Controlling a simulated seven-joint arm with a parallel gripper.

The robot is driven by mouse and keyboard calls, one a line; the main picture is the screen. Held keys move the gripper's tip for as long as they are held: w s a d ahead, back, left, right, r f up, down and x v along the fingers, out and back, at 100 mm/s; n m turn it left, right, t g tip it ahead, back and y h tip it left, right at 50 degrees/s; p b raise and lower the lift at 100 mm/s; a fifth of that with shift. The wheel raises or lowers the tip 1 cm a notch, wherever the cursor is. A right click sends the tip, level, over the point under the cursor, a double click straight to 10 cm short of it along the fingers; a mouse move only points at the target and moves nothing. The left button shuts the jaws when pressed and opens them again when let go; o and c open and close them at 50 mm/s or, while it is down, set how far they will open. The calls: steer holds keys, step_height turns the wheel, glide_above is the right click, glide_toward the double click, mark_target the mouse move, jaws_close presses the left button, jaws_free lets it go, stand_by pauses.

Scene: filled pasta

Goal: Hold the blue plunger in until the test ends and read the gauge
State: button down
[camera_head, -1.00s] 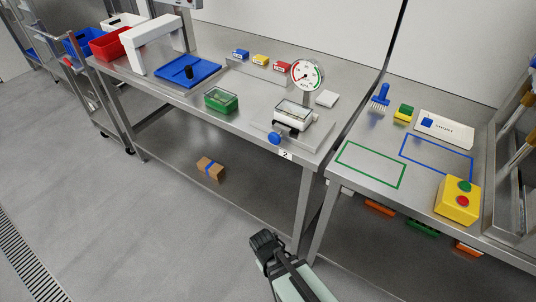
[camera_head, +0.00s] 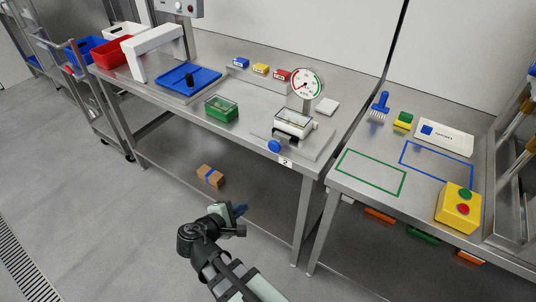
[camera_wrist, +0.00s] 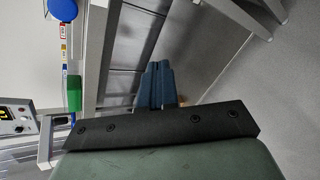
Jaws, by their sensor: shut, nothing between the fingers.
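The blue plunger (camera_head: 274,146) is a round knob on the front of the test device (camera_head: 293,123), near the front table edge above a label "2". A blue disc (camera_wrist: 62,9), likely the plunger, shows at the top left in the wrist view. The round gauge (camera_head: 306,84) stands on a post behind the device; its dial faces me, but the reading is too small to tell. My gripper (camera_head: 242,210) is low in front of the table, below and left of the plunger and apart from it. Its blue fingers (camera_wrist: 157,84) are shut together, empty.
A green box (camera_head: 221,109) and a blue tray (camera_head: 189,79) stand left of the device. A yellow button box (camera_head: 457,208) is on the right table. A cardboard box (camera_head: 210,176) lies on the lower shelf. The floor in front is clear.

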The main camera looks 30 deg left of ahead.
mark_target(274, 148)
step_height(274, 148, up, 9)
steer(key=w+n+t, duration=0.2)
steer(key=n+t, duration=0.3)
steer(key=n, duration=0.6)
steer(key=shift+w+a+n, duration=0.15)
steer(key=shift+a+n, duration=0.15)
steer(key=shift+f, duration=0.1)
steer(key=w, duration=1.4)
